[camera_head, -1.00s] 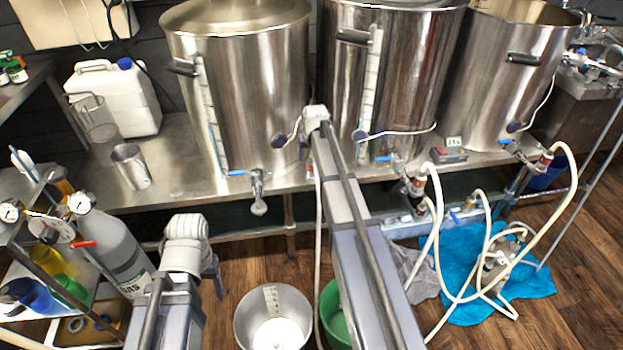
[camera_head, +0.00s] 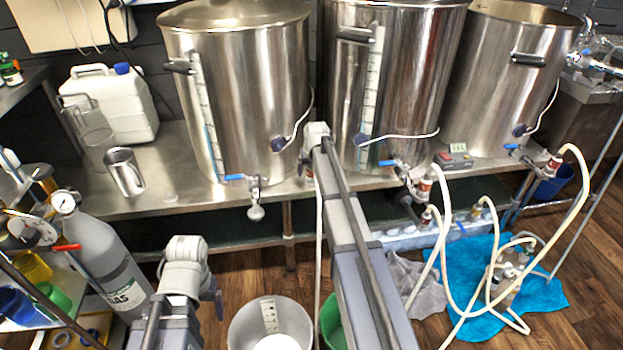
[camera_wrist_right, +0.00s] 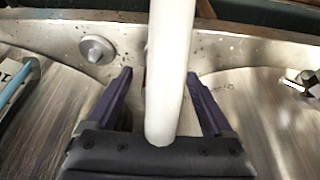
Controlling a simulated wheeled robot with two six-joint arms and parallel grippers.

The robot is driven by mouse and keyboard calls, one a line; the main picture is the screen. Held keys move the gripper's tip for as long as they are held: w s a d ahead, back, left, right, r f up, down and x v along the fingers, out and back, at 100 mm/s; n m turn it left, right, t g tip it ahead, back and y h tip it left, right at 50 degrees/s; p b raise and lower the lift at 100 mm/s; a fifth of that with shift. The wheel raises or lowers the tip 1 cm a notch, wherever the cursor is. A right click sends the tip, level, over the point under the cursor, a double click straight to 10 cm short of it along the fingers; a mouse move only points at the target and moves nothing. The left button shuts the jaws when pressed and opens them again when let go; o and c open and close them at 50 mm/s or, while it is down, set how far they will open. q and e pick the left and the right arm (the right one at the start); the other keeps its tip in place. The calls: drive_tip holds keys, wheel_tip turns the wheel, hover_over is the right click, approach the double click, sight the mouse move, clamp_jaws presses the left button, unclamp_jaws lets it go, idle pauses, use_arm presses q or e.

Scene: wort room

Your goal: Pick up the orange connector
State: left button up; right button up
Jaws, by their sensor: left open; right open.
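I cannot tell which is the orange connector. A small reddish piece (camera_head: 309,174) also shows beside my right arm's end. My right gripper (camera_wrist_right: 160,73) is open in the right wrist view, with a white tube (camera_wrist_right: 171,50) passing between its fingers, not visibly clamped. In the head view it is mostly hidden by my arm. Of my left gripper, only a dark part (camera_head: 218,304) shows, low at left.
Three steel kettles (camera_head: 243,100) stand on a steel bench (camera_head: 210,196). A steel bucket (camera_head: 243,325) and a green bucket (camera_head: 330,322) are on the floor below. Hoses loop over a blue cloth (camera_head: 545,293) at right. A gas cylinder (camera_head: 98,255) stands at left.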

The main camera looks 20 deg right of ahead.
drive_tip(key=shift+b+x, duration=0.3)
drive_tip(key=shift+x, duration=0.55)
drive_tip(key=shift+r, duration=0.1)
drive_tip(key=shift+c, duration=0.4)
clamp_jaws()
